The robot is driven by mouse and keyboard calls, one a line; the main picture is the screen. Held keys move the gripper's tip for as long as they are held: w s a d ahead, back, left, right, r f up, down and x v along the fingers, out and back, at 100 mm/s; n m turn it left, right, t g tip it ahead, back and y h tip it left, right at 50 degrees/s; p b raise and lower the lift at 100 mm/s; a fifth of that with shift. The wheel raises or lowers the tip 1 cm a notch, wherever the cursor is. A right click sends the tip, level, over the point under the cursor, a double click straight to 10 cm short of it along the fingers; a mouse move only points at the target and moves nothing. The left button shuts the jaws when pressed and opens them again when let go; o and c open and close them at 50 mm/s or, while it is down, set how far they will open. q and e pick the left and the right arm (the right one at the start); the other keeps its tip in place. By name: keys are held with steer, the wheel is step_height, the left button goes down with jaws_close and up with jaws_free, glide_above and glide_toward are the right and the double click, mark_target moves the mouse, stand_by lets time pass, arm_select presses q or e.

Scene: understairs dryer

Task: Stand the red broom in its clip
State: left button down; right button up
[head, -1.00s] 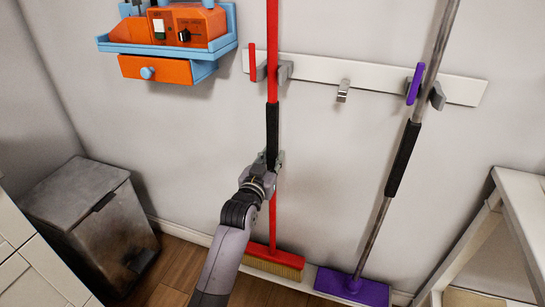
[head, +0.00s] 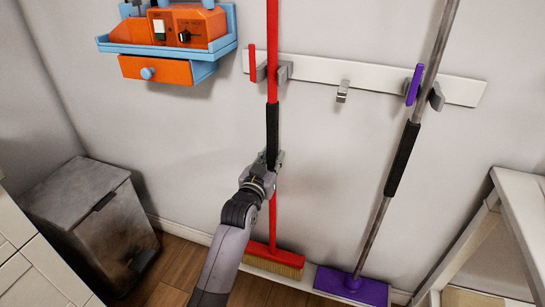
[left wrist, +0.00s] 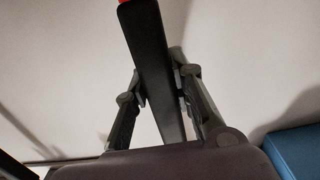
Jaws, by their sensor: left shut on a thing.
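The red broom (head: 272,55) stands upright against the wall in the head view, its bristle head (head: 273,259) down at the foot of the wall. Its shaft passes between the grey jaws of the left clip (head: 284,72) on the white rail; a red marker (head: 252,63) is beside this clip. My left gripper (head: 274,160) is shut on the lower part of the broom's black grip (head: 272,124). In the left wrist view my gripper's fingers (left wrist: 160,90) press on both sides of the black grip (left wrist: 150,45). My right gripper is not in view.
A purple broom (head: 402,160) leans in the right clip (head: 436,96). An empty metal clip (head: 343,91) is mid-rail. A grey bin (head: 95,222) stands at left, a blue shelf with an orange drawer (head: 155,70) hangs above it, and a white table (head: 520,205) is at right.

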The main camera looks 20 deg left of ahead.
arm_select(q)
steer(key=shift+r, duration=0.1)
steer(key=c, duration=1.5)
jaws_free()
steer(key=shift+o, duration=1)
steer(key=shift+o, duration=0.6)
steer(key=shift+f, duration=0.2)
steer(key=o, duration=0.7)
steer(key=shift+r, duration=0.1)
